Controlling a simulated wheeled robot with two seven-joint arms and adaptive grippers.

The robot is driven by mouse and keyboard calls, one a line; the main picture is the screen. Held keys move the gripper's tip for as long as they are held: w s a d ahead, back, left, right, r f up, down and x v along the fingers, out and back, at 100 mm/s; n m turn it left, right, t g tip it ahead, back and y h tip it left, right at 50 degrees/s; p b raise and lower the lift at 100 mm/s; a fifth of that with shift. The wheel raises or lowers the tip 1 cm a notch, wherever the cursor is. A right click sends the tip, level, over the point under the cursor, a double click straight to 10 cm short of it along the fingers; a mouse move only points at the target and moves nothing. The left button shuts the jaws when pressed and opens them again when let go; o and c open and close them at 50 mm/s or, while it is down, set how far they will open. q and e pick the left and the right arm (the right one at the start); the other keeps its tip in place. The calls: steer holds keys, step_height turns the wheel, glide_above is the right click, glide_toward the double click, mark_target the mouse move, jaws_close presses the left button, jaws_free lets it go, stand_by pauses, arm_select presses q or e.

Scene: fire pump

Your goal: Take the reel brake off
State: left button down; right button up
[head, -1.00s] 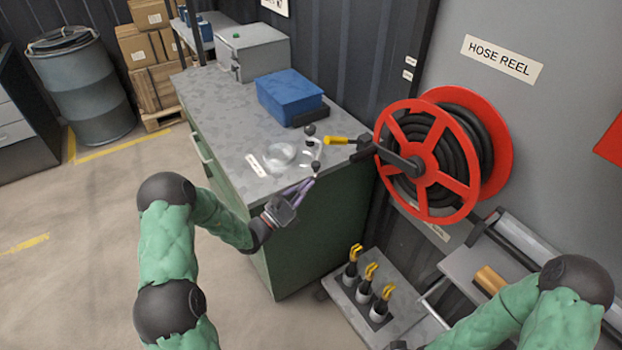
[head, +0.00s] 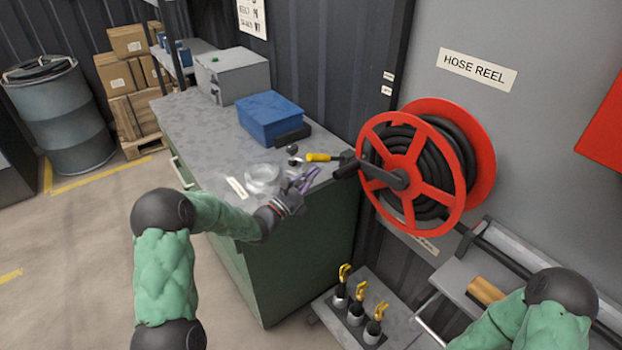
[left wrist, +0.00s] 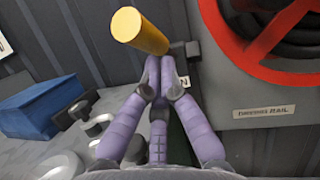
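The hose reel (head: 411,170) has red rims with black hose wound on it. A yellow handle (head: 318,157), which looks like the brake lever, sticks out left from a dark block (head: 346,158) beside the reel. In the left wrist view the yellow handle (left wrist: 140,31) points towards the camera, just above my fingertips. My left gripper (head: 312,177) is just below the handle at the bench corner. Its purple fingers (left wrist: 161,62) come together at the tips, with nothing seen between them. I cannot tell whether they touch the handle. My right gripper is hidden below the picture.
A black crank (head: 385,175) juts left from the reel's hub. The green bench (head: 205,135) carries a blue box (head: 268,118), a clear round dish (head: 262,178) and small dark-knobbed parts (head: 293,152). Yellow-topped nozzles (head: 357,302) stand on a low grey stand.

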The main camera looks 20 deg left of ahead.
mark_target(319, 157)
arm_select(q)
steer(key=r+g+y+p, duration=0.1)
steer(key=r+p, duration=0.1)
steer(key=p, duration=0.2)
steer(key=w+d+r+g+p, duration=0.1)
steer(key=r+g+p, duration=0.1)
steer(key=p, duration=0.3)
steer(key=w+r+g+y+p, duration=0.1)
steer(key=r+p, duration=0.2)
steer(key=p, duration=0.2)
steer(key=shift+d+r+m+y, duration=0.25)
steer(key=shift+m+y, duration=0.05)
steer(key=shift+m, duration=0.1)
steer(key=w+d+r+g+y+p, duration=0.1)
steer(key=g+p, duration=0.1)
steer(key=p, duration=0.4)
steer(key=w+d+r+g+y+p, duration=0.1)
steer(key=w+r+g+p, duration=0.1)
steer(key=p, duration=0.4)
steer(key=shift+d+r, duration=0.2)
steer(key=shift+w+d+m+g+y+p, duration=0.3)
steer(key=shift+w+g+y+p, duration=0.1)
steer(key=shift+p, duration=0.9)
steer(key=shift+s+a, duration=0.1)
